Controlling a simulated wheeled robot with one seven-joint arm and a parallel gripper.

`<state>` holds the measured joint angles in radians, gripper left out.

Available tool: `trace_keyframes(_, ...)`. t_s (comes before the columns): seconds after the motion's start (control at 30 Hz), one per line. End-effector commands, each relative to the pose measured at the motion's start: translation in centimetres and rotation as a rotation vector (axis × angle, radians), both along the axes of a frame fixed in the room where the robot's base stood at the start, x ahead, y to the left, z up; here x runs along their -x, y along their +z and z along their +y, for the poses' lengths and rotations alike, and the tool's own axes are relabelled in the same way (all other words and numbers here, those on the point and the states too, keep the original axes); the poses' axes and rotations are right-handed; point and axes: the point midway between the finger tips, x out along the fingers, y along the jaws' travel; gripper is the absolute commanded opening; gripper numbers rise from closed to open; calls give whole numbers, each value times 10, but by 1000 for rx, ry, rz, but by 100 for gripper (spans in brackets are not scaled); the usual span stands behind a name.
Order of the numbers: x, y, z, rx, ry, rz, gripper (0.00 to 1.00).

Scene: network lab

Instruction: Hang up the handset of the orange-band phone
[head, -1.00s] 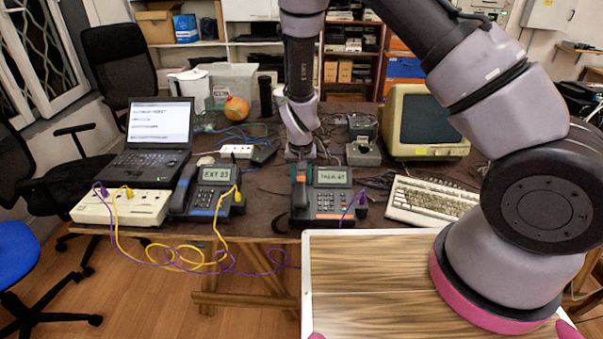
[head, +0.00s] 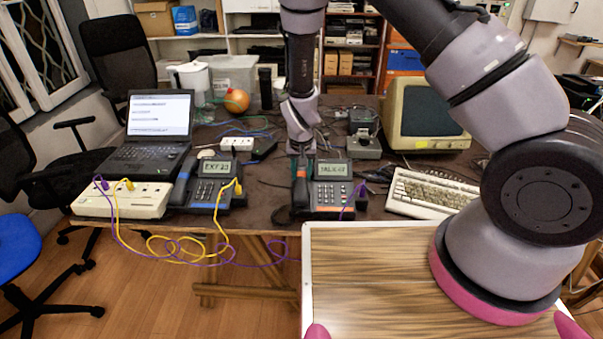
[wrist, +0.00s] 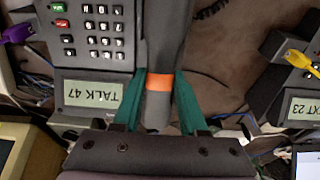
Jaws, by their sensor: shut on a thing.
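The orange-band phone (head: 334,190) stands near the front edge of the dark table, its display lit with "TALK 47". Its display and keypad also show in the wrist view (wrist: 92,92). Its dark handset (head: 301,198) is at the phone's left side, lengthwise along the keypad. My gripper (head: 301,165) reaches down from above with green fingers. In the wrist view, the fingers (wrist: 158,100) are closed on both sides of the handset (wrist: 166,45) near its orange band (wrist: 159,82). I cannot tell whether the handset touches the cradle.
A second phone (head: 208,186) reading "EXT 23" stands to the left, with yellow and purple cables beside it. A switch box (head: 122,199), laptop (head: 158,135), keyboard (head: 430,195) and monitor (head: 425,115) are on the table. A wood-topped surface (head: 380,285) is in front.

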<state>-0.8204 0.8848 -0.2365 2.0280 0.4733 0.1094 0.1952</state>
Motion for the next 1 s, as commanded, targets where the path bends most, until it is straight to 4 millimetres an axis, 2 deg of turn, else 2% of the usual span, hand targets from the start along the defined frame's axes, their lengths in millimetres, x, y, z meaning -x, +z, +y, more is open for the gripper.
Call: trace_keyframes(1.0, -3, -14, 0, 0, 1, -1, 0)
